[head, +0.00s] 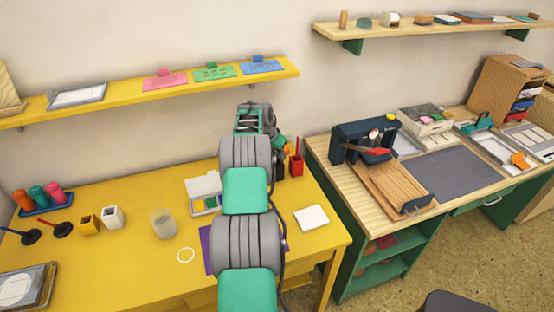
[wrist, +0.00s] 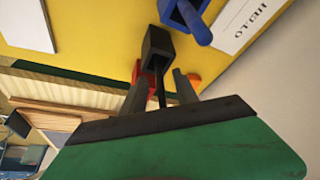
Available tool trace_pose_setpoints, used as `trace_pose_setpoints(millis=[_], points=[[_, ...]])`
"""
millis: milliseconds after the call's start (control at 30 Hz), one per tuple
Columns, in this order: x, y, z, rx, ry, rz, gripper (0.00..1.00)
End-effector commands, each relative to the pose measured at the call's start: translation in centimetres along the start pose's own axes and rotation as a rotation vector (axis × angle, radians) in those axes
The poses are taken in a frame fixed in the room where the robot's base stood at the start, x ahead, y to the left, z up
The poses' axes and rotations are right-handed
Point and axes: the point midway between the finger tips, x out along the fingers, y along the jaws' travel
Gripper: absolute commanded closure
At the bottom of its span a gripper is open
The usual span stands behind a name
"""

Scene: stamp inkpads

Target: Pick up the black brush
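The black brush (wrist: 158,92) shows in the wrist view as a thin dark stick reaching from a black square holder (wrist: 157,42) towards my gripper. My gripper (wrist: 160,88) is open, with one grey finger on each side of the stick and gaps between. The brush's far end is hidden by the holder or by my gripper's body. In the head view, my arm covers most of this spot; a dark holder (head: 280,171) shows in part beside it.
A red holder with a red brush (head: 296,163) stands just right of the dark one. In the wrist view, a blue holder with a blue stick (wrist: 186,14) is close by. A white block (head: 311,218) lies on the yellow table (head: 140,265). The wall is close behind.

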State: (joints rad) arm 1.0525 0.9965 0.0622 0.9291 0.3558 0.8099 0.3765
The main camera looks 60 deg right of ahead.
Motion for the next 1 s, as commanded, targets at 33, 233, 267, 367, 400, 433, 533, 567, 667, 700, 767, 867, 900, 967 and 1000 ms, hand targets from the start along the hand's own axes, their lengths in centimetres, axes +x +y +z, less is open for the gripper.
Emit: trace_pose_setpoints(millis=[33, 233, 267, 367, 400, 433, 533, 567, 667, 700, 767, 867, 900, 967, 1000], points=[[0.5, 0.0, -0.02, 0.0, -0.001, 0.0, 0.64], [1.01, -0.06, 0.02, -0.001, 0.0, -0.002, 0.64], [1.01, -0.06, 0.02, -0.001, 0.0, -0.002, 0.64], [1.0, -0.05, 0.04, -0.001, 0.0, -0.001, 0.71], [1.0, -0.06, 0.04, -0.001, 0.0, -0.001, 0.74], [0.99, -0.06, 0.04, -0.001, 0.0, -0.001, 0.76], [0.98, -0.06, 0.03, -0.001, 0.0, -0.001, 0.85], [0.98, -0.06, 0.03, -0.001, 0.0, -0.001, 0.87], [0.97, -0.06, 0.04, -0.002, 0.0, -0.001, 0.95], [0.97, -0.06, 0.04, -0.002, 0.0, -0.001, 0.99], [0.97, -0.06, 0.04, -0.002, 0.0, -0.001, 1.0], [0.97, -0.05, 0.04, -0.002, 0.0, -0.001, 1.0], [0.97, -0.05, 0.03, -0.002, 0.0, -0.001, 1.0], [0.97, -0.06, 0.04, -0.002, 0.0, -0.001, 1.0], [0.97, -0.06, 0.04, -0.002, 0.0, -0.001, 1.0]])
